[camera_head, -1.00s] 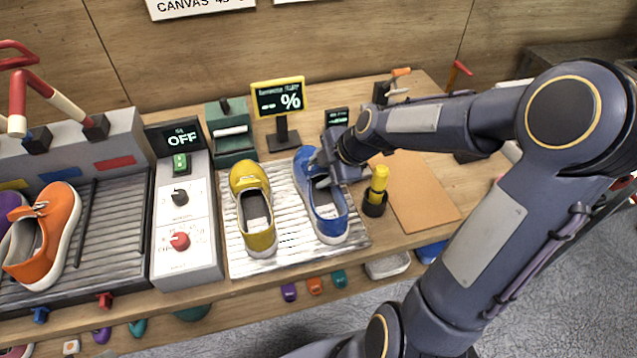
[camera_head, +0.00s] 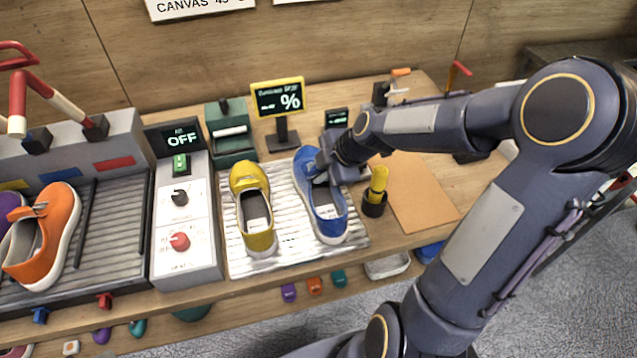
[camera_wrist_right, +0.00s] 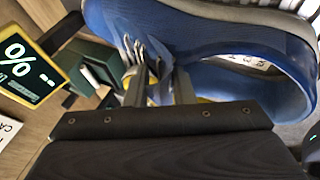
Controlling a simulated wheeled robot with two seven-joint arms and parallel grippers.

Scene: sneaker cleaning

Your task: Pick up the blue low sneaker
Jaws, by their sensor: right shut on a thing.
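The blue low sneaker (camera_head: 325,212) stands on the white ribbed mat (camera_head: 285,262), to the right of the yellow sneaker (camera_head: 254,212). It has a white sole and a pale label inside. My right gripper (camera_head: 322,176) is at the sneaker's upper side, shut on it. In the right wrist view the fingers (camera_wrist_right: 160,85) reach the edge of the blue sneaker (camera_wrist_right: 210,35), close to its opening. The fingertips are partly hidden against the shoe. The sneaker appears to rest on the mat. My left gripper is not in view.
A yellow-framed "%" display (camera_head: 279,98) stands behind the mat. A yellow-handled tool in a black cup (camera_head: 375,192) is close on the right, beside an orange-brown pad (camera_head: 420,195). The control box (camera_head: 186,225) and orange sneaker (camera_head: 45,235) are on the left.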

